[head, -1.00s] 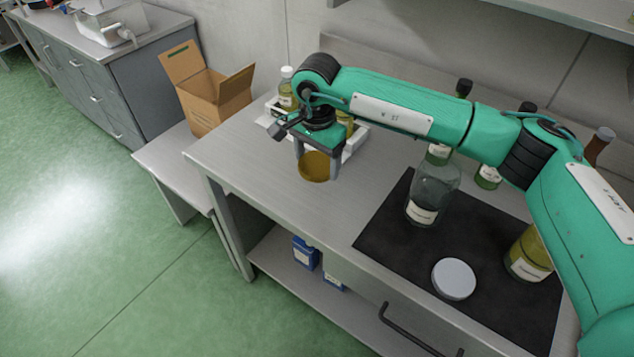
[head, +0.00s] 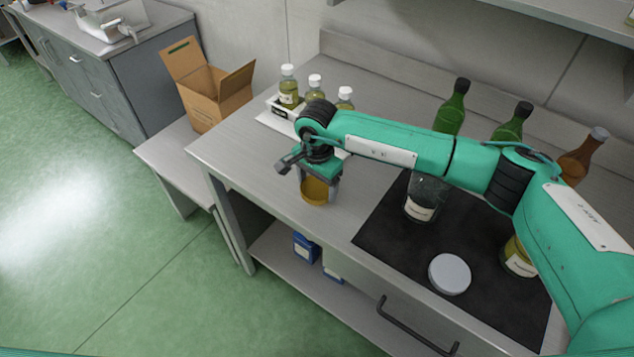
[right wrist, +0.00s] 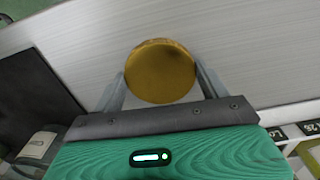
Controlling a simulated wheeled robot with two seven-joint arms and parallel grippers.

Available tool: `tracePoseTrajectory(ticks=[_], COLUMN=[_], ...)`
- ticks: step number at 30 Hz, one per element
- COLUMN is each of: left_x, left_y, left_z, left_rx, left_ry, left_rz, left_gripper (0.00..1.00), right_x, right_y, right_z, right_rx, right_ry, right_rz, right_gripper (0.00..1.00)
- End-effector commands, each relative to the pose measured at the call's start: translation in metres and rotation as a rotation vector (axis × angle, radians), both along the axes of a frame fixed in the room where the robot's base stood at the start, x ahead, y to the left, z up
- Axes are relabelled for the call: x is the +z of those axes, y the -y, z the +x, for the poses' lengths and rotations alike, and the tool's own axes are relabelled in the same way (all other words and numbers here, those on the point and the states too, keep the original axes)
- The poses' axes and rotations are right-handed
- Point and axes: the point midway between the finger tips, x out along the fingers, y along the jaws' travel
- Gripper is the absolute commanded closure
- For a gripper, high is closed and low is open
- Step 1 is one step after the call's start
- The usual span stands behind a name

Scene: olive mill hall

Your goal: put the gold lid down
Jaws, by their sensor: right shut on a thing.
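The gold lid (head: 315,191) is a round disc, held between the fingers of my right gripper (head: 320,188). It is at or just above the steel table, near its left front edge; I cannot tell if it touches. In the right wrist view the gold lid (right wrist: 160,71) sits between the two grey fingertips of the right gripper (right wrist: 161,80), one on each side. My left gripper is not in view.
A black mat (head: 385,234) holds a clear jar (head: 420,203), a white lid (head: 450,274) and an oil jar (head: 517,262). Green bottles (head: 452,110) stand behind. A white tray (head: 275,122) with small bottles is at the back left. Bare table surrounds the gold lid.

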Motion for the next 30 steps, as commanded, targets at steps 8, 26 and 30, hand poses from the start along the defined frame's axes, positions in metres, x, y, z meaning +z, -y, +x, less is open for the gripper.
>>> tracePoseTrajectory(ticks=[8,26,30], left_x=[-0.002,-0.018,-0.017], left_y=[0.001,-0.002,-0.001], left_z=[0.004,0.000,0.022], left_rx=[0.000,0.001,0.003], left_ry=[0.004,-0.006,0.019], left_rz=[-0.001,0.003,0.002], left_gripper=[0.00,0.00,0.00], right_x=[-0.002,0.054,0.084], right_y=[0.000,0.000,0.000], right_z=[0.000,0.001,0.001], right_rx=[0.000,0.001,0.000], right_ry=[-0.001,0.005,0.005], right_rz=[-0.001,0.001,0.001], right_gripper=[0.02,0.02,0.02])
